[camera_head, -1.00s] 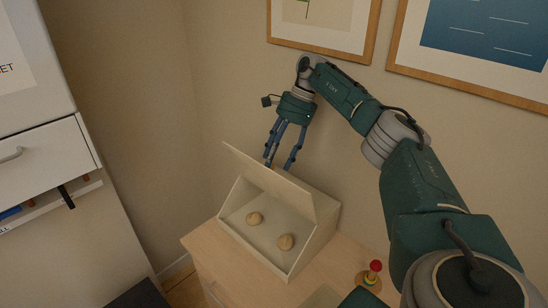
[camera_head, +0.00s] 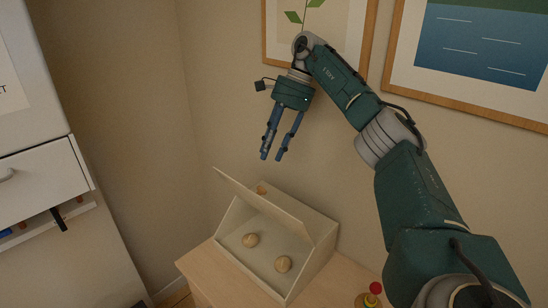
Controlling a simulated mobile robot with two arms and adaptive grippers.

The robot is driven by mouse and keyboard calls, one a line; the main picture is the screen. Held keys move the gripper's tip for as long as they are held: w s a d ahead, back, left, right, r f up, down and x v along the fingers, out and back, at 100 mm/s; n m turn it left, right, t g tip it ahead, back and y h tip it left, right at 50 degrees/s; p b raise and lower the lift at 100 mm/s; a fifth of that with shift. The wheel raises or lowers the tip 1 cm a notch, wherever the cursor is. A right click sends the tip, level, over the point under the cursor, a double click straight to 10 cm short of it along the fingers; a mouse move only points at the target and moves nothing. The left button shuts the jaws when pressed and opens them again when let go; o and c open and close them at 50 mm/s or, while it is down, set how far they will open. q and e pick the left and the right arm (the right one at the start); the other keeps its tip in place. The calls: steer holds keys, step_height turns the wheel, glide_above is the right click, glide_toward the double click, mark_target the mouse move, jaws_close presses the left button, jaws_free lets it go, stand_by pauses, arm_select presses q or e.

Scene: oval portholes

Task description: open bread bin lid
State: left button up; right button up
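The bread bin (camera_head: 318,222) is a cream box with a sloped front, standing on a wooden-topped cabinet against the wall. My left gripper is out of view.
A toy with a red top and a yellow part (camera_head: 370,296) stands at the cabinet's right front. A white drawer unit (camera_head: 42,183) is at the left. Framed pictures hang on the wall behind my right arm. The wall area left of the bin is clear.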

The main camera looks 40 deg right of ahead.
steer(key=shift+d, duration=0.2)
steer(key=shift+o, duration=1.4)
steer(key=shift+a+f, duration=0.1)
steer(key=shift+f, duration=0.05)
steer(key=a+f+n+b, duration=0.1)
steer(key=a+n, duration=0.1)
steer(key=a+f+n+h+b, duration=0.1)
steer(key=a+n+b, duration=0.1)
steer(key=a+f+n+h+b, duration=0.1)
steer(key=a+f+n+b, duration=0.1)
steer(key=shift+a, duration=0.35)
steer(key=s+a+f+n+h+b, duration=0.2)
steer(key=a+f+n+b, duration=0.2)
steer(key=a+n, duration=0.15)
step_height(320, 180, down, 10)
steer(key=a+p, duration=0.1)
steer(key=p, duration=0.2)
steer(key=shift+w+a+f, duration=0.15)
steer(key=shift+a+f, duration=0.1)
steer(key=shift+a, duration=0.1)
steer(key=shift+c, duration=0.5)
